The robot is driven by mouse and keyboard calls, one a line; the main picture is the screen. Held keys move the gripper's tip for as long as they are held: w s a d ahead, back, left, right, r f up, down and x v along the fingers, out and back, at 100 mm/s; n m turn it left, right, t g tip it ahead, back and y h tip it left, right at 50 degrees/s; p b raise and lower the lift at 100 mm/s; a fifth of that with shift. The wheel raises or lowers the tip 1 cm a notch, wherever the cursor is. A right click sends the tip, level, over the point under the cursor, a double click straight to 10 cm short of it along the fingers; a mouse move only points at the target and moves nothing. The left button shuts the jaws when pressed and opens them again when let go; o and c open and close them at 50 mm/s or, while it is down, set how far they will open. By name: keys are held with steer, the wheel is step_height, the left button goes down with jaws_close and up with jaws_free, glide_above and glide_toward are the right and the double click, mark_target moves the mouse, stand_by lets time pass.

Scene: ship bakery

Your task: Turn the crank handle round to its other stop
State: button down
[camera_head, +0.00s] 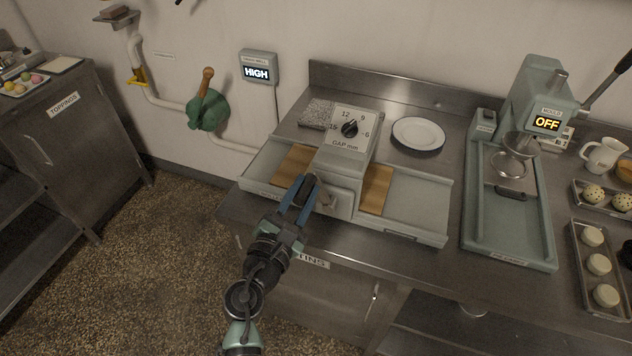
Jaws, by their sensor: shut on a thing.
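The crank handle (325,199) is on the front of a grey sheeter-like machine (345,165) on the steel counter. My gripper (302,190) reaches up to it from below, with its two blue fingers closed around the dark grip at the crank's left end. The fingers hide most of the grip, so its exact angle is hard to tell. The machine has a dial (349,128) on top marked "GAP mm". Wooden-coloured boards or sheets (376,188) show on both sides of the machine's body.
A white plate (418,134) lies behind the machine. A green press (540,95) reading "OFF" stands to the right. A wall display (258,71) reads "HIGH", near a green valve (208,110) with a wooden handle. The floor left of the counter is clear.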

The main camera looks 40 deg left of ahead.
steer(key=s+a+f+n, duration=0.1)
steer(key=a+f+n, duration=0.3)
steer(key=f+n, duration=0.9)
steer(key=shift+s+n+p, duration=0.15)
steer(key=shift+n+p, duration=0.3)
steer(key=shift+n, duration=2.55)
steer(key=shift+d+f, duration=0.1)
steer(key=c, duration=0.7)
jaws_free()
steer(key=shift+o, duration=0.2)
steer(key=p+v, duration=0.1)
steer(key=v, duration=1.2)
steer(key=shift+r, duration=0.2)
